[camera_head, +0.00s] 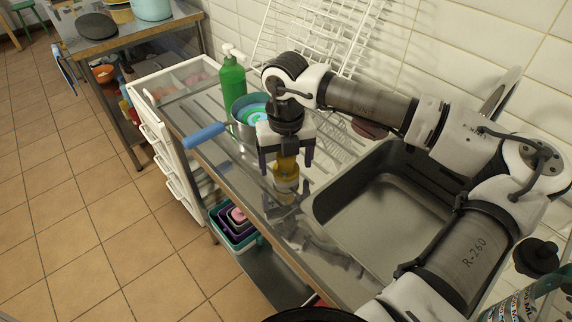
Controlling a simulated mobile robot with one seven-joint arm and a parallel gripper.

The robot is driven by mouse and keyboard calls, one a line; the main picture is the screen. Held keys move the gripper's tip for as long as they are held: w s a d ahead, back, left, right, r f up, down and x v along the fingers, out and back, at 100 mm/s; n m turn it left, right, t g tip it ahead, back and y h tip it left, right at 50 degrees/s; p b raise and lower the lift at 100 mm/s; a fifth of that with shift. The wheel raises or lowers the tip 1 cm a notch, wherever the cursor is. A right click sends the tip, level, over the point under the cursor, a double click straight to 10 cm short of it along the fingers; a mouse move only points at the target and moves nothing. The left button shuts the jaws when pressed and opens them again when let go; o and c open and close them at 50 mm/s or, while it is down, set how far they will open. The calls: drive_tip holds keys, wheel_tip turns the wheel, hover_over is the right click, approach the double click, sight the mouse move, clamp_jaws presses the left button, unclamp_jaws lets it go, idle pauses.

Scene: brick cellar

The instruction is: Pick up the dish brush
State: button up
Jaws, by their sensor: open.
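A small upright yellow object with a pale lower part (287,184) stands on the steel drainboard left of the sink. It looks like the dish brush, but its bristles cannot be made out. My gripper (286,167) points down directly over it. The purple-tipped fingers are apart, one on each side of its yellow upper part. I cannot tell whether they touch it. The gripper body hides the top of the object.
A pot with a blue handle (205,134) and a green bottle (232,88) stand close behind my gripper. A white wire rack (310,35) leans on the tiled wall. The dark-rimmed sink (372,240) is to the right. Nested tubs (233,222) sit below the counter.

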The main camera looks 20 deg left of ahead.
drive_tip(key=shift+c, duration=0.4)
drive_tip(key=c, duration=1)
drive_tip(key=shift+r, duration=0.15)
wheel_tip(320, 180, up, 20)
drive_tip(key=b, duration=0.3)
drive_tip(key=o, duration=0.4)
drive_tip(key=shift+c, duration=1.4)
